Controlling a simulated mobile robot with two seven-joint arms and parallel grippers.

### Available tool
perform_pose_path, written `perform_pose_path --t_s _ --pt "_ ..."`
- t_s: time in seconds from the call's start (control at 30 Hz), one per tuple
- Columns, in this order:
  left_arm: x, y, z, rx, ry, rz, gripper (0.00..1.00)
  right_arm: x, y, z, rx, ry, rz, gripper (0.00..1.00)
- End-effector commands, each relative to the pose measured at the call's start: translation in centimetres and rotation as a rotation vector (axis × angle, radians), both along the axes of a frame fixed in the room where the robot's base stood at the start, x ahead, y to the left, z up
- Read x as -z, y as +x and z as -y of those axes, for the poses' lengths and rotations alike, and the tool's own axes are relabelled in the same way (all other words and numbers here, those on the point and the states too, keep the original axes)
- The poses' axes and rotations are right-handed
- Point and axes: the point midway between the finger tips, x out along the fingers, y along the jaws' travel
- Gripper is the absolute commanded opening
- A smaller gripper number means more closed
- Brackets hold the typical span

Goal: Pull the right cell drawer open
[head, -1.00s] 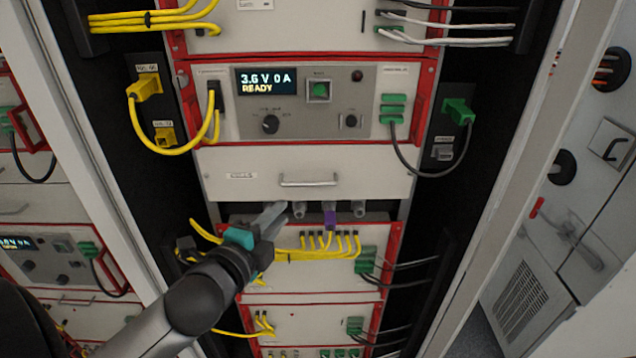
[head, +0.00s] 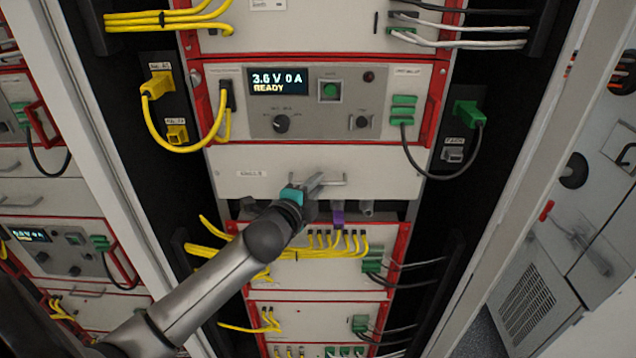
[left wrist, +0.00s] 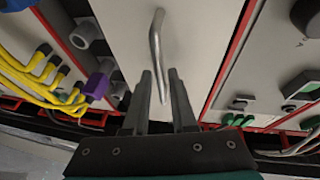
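The right cell drawer (head: 390,170) is a pale grey panel in the middle rack, below the display unit, and looks flush with the rack front. Its handle (head: 337,183) is a thin horizontal metal bar, partly covered by my left gripper (head: 318,180). In the left wrist view the handle (left wrist: 154,40) runs upright over the drawer face (left wrist: 195,30). My left gripper (left wrist: 160,72) is open there, its fingers apart, with the lower part of the handle seen between them. I cannot tell whether a finger touches it. My right gripper is not in view.
Grey plugs (head: 367,209) and a purple plug (head: 338,218) hang just below the drawer. Yellow cables (head: 325,240) lie under them. A black cable (head: 425,170) loops at the right. The display unit (head: 278,85) sits above. A similar rack stands at the left.

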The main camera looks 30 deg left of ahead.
Motion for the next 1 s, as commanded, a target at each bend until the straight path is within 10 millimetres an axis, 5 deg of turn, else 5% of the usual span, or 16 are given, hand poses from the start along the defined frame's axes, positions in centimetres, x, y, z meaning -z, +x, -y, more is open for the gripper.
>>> perform_pose_path --t_s 0.47,0.7,1.0 --pt "0.20 1.21 -0.16 0.000 0.000 0.000 0.25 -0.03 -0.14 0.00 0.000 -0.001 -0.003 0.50" --pt "0.20 1.19 -0.18 0.000 0.000 0.000 0.01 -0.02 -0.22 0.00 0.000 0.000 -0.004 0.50" --pt "0.18 1.18 -0.20 0.000 0.000 0.001 0.00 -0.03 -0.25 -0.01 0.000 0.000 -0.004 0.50"
